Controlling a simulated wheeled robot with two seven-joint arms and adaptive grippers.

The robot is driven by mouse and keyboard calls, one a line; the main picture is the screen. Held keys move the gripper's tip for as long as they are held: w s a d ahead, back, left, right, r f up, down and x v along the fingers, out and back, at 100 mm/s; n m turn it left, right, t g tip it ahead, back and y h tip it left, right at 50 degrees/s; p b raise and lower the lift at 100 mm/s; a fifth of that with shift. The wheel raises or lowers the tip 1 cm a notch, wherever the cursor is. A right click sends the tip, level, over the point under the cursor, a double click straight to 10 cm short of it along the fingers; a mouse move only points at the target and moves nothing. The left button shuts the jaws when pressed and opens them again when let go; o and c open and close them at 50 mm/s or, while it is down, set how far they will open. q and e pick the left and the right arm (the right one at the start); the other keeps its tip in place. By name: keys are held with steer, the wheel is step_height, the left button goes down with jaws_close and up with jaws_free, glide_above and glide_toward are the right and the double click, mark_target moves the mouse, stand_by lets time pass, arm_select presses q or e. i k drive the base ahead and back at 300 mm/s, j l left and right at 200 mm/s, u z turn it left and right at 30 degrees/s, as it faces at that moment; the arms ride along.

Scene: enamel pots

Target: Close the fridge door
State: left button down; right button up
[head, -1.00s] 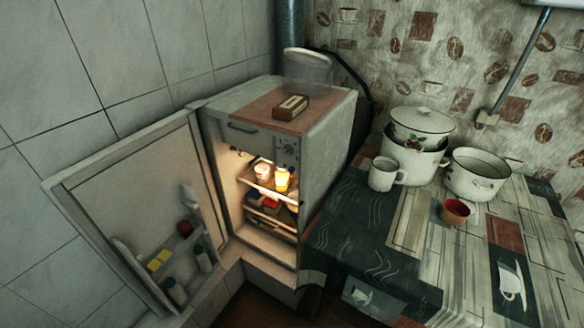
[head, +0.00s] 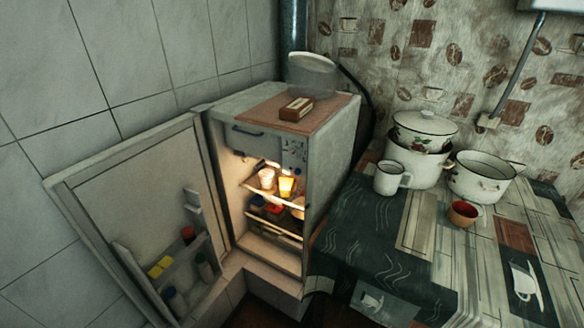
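The small fridge (head: 333,170) stands against the tiled wall, its lit inside facing the front. Its door (head: 128,194) is wide open, swung out to the left near the tiled wall. The door's inner side faces me, with shelves holding bottles and yellow items (head: 160,267). Inside the fridge, cups and food stand on the shelves (head: 262,190). Neither of my grippers is in the head view.
A table with a patterned cloth (head: 372,247) stands to the right of the fridge. It bears stacked enamel pots (head: 424,130), another pot (head: 481,180), a white mug (head: 390,179) and a red-brown cup (head: 464,213). A brown box (head: 296,108) lies on the fridge. Floor shows between door and table.

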mark_target(129, 202)
steer(key=k+j+u, duration=0.15)
steer(key=u, duration=0.7)
